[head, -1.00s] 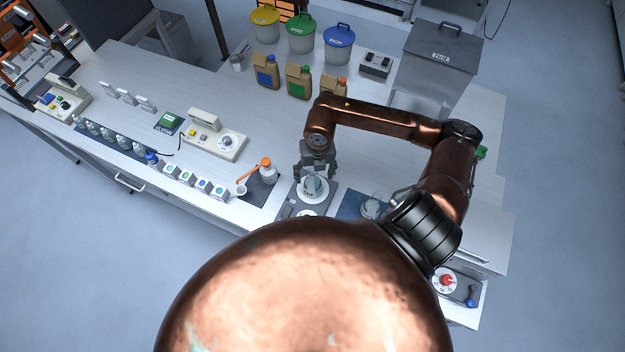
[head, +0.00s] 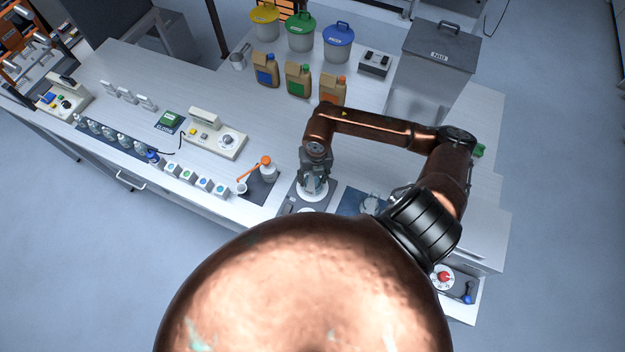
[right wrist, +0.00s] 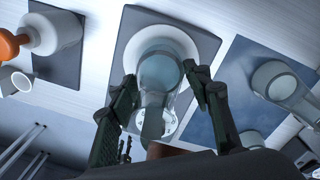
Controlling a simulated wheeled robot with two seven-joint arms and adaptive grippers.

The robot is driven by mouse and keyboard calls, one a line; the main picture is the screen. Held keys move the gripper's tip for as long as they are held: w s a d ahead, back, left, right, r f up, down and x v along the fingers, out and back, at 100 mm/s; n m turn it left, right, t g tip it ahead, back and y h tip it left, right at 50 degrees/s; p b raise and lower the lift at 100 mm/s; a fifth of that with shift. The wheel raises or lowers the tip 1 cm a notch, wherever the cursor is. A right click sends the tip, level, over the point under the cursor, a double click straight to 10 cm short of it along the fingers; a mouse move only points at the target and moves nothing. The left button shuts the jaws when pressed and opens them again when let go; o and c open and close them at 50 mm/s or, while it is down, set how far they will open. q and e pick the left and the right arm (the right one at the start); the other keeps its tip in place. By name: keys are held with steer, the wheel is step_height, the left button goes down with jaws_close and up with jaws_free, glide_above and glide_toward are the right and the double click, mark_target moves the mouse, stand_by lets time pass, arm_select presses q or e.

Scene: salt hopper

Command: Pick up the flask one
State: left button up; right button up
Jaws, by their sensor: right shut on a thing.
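A clear glass flask (right wrist: 160,75) stands on a round white plate (right wrist: 184,45) of a grey device, with its neck toward the camera in the right wrist view. My right gripper (right wrist: 162,88) has one finger on each side of the flask and is shut on it. In the head view, my right gripper (head: 313,186) is over the same white plate (head: 312,196) and mostly hides the flask. A second glass vessel (head: 371,203) stands on a blue mat to the right; it also shows in the right wrist view (right wrist: 280,82). My left gripper is not in view.
A wash bottle with an orange top (head: 267,168) and a small white cup (head: 241,187) are to the left on a dark mat. Jugs (head: 298,80) and lidded bins (head: 301,35) stand behind.

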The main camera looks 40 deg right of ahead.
steer(key=c, duration=0.7)
